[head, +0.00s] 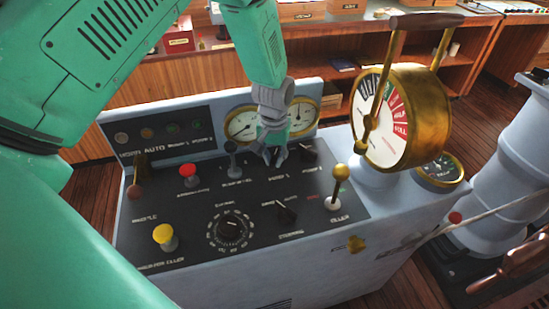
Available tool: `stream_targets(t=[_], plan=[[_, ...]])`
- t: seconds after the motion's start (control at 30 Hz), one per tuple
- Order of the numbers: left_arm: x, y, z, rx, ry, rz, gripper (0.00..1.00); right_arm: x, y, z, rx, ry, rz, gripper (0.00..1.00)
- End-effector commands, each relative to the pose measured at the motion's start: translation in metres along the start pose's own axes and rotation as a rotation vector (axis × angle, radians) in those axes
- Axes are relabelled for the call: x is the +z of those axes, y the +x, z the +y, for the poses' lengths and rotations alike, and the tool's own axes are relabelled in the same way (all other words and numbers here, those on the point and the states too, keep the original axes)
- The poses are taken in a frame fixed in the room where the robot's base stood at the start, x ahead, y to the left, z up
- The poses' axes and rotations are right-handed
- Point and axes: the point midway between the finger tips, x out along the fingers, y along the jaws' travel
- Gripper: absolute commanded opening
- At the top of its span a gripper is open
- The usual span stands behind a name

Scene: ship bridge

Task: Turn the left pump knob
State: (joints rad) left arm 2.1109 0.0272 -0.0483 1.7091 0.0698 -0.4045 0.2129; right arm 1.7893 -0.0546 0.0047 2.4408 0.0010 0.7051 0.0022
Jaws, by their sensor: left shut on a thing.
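My left gripper (274,156) reaches down onto the dark top of the control console (355,215). Its fingers are closed around the left pump knob, just above a small white label. The fingers hide most of that knob, so I cannot tell its angle. The right pump knob (309,151), small and black, stands free just to the right of the fingers. My right gripper is not in view.
A dark lever (232,160) stands close left of the gripper, with a red button (188,171) beyond it. Two round gauges (241,124) are behind. A brass-topped lever (338,185) and large brass telegraph (400,115) stand right. A selector knob (287,212) lies in front.

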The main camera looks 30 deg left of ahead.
Motion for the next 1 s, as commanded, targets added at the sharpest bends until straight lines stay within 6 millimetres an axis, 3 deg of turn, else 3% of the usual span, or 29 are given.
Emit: stream_targets(t=[0.13, 0.17, 0.2, 0.63, 1.0], plan=[[-0.007, -0.004, 0.001, 0.003, 0.002, 0.020, 0.00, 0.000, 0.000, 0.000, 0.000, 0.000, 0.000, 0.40], [-0.007, -0.004, 0.001, 0.003, 0.002, 0.020, 0.19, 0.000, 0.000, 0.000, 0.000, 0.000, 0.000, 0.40], [-0.007, -0.003, 0.001, 0.003, 0.002, 0.020, 0.32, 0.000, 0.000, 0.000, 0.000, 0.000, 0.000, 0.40], [-0.002, -0.010, 0.001, 0.002, 0.000, 0.009, 0.32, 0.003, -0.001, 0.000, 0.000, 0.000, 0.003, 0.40], [-0.005, -0.083, 0.001, 0.003, 0.001, 0.013, 0.32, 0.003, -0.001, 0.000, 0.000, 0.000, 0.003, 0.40]])
